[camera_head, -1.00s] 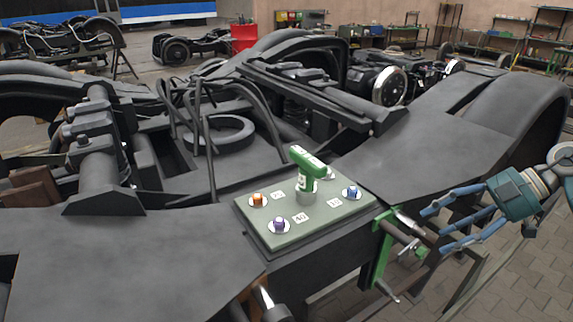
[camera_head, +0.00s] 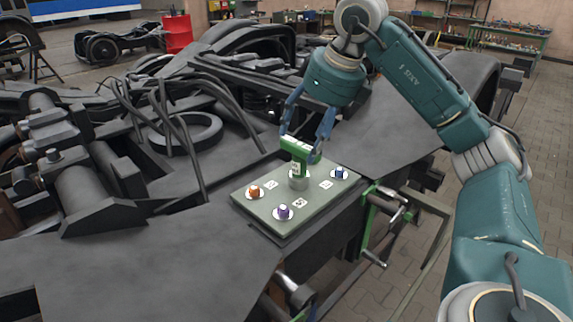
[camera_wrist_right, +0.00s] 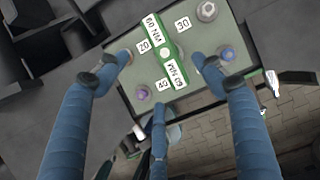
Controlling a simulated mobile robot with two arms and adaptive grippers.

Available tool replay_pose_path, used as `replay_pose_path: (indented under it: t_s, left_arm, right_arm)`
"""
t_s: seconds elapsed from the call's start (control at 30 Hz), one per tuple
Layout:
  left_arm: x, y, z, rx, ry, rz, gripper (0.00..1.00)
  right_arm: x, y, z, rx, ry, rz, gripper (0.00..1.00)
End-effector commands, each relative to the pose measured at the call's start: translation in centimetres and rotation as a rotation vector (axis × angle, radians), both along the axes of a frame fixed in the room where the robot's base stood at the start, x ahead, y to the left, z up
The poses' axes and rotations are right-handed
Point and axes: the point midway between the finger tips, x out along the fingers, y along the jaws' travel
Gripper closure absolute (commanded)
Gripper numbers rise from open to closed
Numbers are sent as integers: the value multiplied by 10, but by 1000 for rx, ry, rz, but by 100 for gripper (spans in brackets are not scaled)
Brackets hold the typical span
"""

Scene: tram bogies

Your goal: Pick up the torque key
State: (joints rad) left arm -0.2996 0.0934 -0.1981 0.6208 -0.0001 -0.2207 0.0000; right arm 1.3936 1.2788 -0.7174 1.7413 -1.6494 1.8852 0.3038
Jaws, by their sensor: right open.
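The torque key (camera_head: 299,152) is a green and white T-shaped tool. It stands upright in a grey round holder (camera_head: 299,181) on a grey-green plate (camera_head: 262,224). In the right wrist view the key's handle (camera_wrist_right: 157,38) shows from above, with "60 NM" and "5 NM" labels. My right gripper (camera_head: 306,134) is over the key, pointing down, with its blue fingers spread on both sides of the handle. In the right wrist view the fingers (camera_wrist_right: 165,70) are apart and the key lies between them, not gripped. My left gripper is in neither view.
Orange (camera_head: 254,191), purple (camera_head: 284,212) and blue (camera_head: 339,173) sockets sit on the plate near number labels. The plate rests on the dark bogie frame (camera_head: 150,262). Green clamps (camera_head: 369,215) stick out at the frame's right edge.

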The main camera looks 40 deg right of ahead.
Motion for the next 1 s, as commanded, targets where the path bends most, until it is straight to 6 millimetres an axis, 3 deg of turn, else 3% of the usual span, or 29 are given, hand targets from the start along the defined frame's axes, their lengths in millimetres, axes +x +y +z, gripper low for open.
replay_pose_path:
  t_s: [0.1, 0.23, 0.6, 0.9, 1.0]
  left_arm:
    - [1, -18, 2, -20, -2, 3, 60]
    - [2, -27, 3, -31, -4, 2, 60]
    - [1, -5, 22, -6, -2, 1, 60]
    - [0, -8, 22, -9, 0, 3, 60]
    - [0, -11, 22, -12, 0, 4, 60]
  right_arm:
    - [6, 0, -16, 0, 2, -1, 32]
    - [11, 1, -25, 2, 0, -1, 32]
    - [30, -5, -65, 3, 1, -2, 32]
    - [33, -5, -72, 3, -2, -2, 32]
    - [33, -5, -72, 3, -2, -2, 50]
